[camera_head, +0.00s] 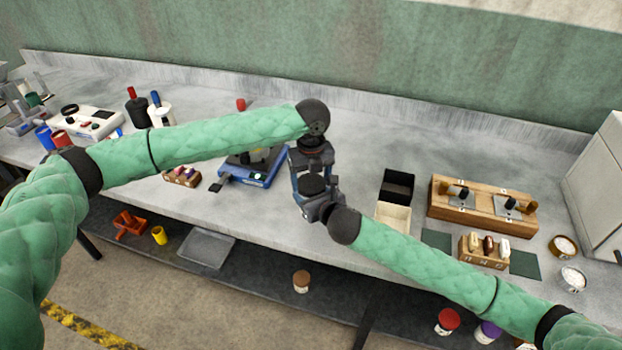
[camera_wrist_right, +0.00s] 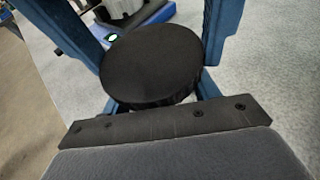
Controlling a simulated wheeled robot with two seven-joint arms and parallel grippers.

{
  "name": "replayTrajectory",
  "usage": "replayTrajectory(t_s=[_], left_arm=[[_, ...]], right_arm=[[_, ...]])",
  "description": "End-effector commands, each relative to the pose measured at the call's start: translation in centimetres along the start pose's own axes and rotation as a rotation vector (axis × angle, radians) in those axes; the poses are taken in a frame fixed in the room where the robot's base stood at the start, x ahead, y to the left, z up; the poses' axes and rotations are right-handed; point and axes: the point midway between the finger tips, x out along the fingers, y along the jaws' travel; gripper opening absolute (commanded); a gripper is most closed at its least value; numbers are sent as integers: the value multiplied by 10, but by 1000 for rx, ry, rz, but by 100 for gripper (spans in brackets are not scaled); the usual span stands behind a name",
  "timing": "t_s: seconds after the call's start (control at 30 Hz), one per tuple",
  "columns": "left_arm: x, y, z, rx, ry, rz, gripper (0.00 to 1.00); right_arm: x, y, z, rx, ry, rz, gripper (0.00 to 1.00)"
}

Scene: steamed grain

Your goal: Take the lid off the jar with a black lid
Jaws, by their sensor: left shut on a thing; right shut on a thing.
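The round black lid (camera_head: 313,185) is at the middle of the counter between my two grippers; it fills the middle of the right wrist view (camera_wrist_right: 152,62), level or nearly so. My left gripper (camera_head: 311,176) comes down from above, its blue fingers on either side of the lid, shut on it. My right gripper (camera_head: 319,202) reaches in from the front right, low, and is shut around what is under the lid. The jar body is hidden by the lid and grippers, so I cannot tell whether lid and jar are apart.
A blue device (camera_head: 255,172) stands left of the grippers. A black box (camera_head: 397,187) and a wooden rack (camera_head: 480,205) are to the right. Jars with brown (camera_head: 301,275), red (camera_head: 448,318) and purple (camera_head: 489,329) lids stand on the lower shelf. The counter behind the grippers is clear.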

Motion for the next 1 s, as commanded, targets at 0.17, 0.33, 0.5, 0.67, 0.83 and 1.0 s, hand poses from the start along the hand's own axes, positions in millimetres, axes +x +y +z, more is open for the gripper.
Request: replayTrajectory(t_s=[0.17,0.33,0.5,0.67,0.83,1.0], left_arm=[[0,0,-1,-270,2,0,44],[0,0,-1,-501,1,-1,44],[0,0,0,-623,1,0,44],[-1,0,0,-643,1,-1,44],[-1,0,0,-641,1,-1,44],[-1,0,0,-640,1,0,93]], right_arm=[[0,0,0,0,-1,1,0],[0,0,0,0,-1,1,0],[0,1,0,0,-1,1,0],[0,1,1,0,-1,1,0],[0,1,1,0,-1,2,0],[0,1,1,0,-1,1,0]])
